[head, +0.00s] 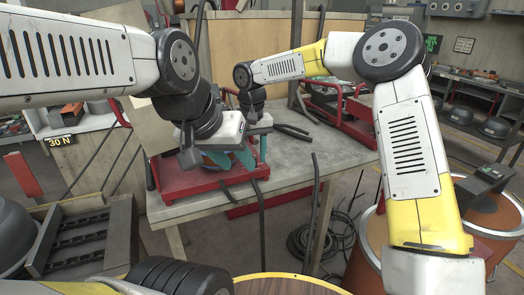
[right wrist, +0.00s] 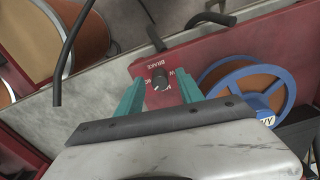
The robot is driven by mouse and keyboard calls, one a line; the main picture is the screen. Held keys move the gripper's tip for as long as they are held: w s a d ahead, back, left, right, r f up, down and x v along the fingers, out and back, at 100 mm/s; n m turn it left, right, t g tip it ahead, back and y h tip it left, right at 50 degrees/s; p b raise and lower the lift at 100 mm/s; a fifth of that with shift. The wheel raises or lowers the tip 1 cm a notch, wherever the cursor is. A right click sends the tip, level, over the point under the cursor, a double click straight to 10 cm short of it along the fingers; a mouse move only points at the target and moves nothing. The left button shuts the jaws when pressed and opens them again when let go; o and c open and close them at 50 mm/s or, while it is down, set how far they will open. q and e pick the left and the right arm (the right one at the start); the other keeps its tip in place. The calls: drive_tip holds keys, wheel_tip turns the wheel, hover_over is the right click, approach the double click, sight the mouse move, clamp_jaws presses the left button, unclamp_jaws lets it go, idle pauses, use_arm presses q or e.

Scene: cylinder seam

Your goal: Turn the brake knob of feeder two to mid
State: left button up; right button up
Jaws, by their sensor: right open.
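The knob cannot be made out there, and the two grippers are close together.
The grey table (head: 290,168) carries another red frame (head: 350,112) at the back right. Black rods lie on the table, and cables (head: 325,238) lie on the floor.

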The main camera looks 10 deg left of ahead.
clamp_jaws()
drive_tip(key=shift+n, duration=0.4)
drive_tip(key=n, duration=0.5)
drive_tip(key=shift+r, duration=0.1)
drive_tip(key=n, duration=0.6)
idle(0.5)
unclamp_jaws()
